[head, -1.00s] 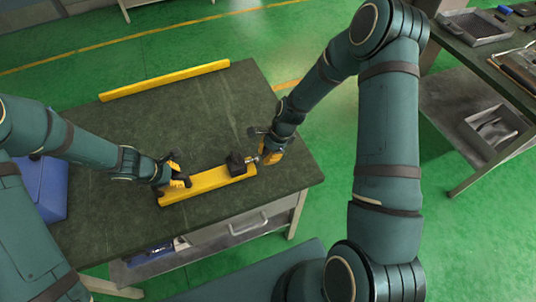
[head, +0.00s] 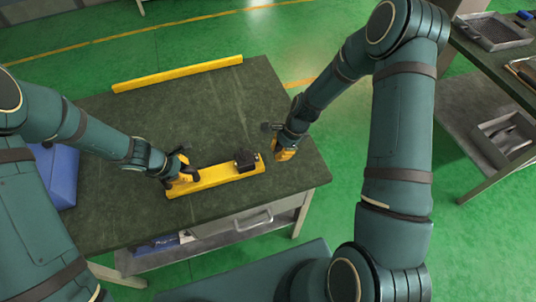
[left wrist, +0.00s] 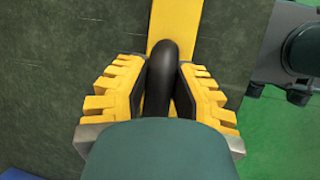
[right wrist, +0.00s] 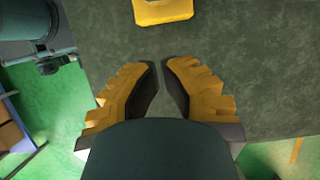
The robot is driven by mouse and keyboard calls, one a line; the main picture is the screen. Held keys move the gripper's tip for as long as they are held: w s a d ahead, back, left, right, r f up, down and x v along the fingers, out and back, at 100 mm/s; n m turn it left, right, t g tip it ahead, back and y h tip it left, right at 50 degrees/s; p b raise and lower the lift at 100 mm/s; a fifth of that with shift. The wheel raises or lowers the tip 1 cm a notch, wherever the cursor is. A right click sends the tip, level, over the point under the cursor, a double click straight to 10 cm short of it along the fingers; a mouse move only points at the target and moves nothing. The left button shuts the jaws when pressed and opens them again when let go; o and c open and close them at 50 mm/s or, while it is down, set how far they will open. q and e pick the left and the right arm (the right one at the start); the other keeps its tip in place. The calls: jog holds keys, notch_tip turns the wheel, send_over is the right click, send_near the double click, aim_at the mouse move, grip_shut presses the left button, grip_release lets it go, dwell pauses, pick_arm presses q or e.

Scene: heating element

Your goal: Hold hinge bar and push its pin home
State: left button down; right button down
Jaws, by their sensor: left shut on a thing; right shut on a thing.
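The yellow hinge bar (head: 217,179) lies along the front of the dark bench, with a black block (head: 246,160) near its right end. My left gripper (head: 184,174) is shut on a black curved grip at the bar's left end; the bar also shows in the left wrist view (left wrist: 173,22). My right gripper (head: 279,155) is just right of the bar's right end, apart from it. In the right wrist view its fingers (right wrist: 163,72) are close together with a narrow gap, and I see nothing between them. The bar's end (right wrist: 163,10) lies ahead. I cannot make out the pin.
A second yellow bar (head: 178,74) lies along the bench's far edge. A blue bin (head: 53,178) stands at the left. The middle of the bench (head: 170,120) is clear. A side table with grey trays (head: 492,32) is at the right.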

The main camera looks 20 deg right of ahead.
jog(key=v, duration=0.9)
jog(key=shift+r, duration=0.35)
jog(key=shift+a, duration=0.15)
pick_arm(q)
jog(key=c, duration=0.8)
grip_release()
jog(key=shift+r, duration=0.1)
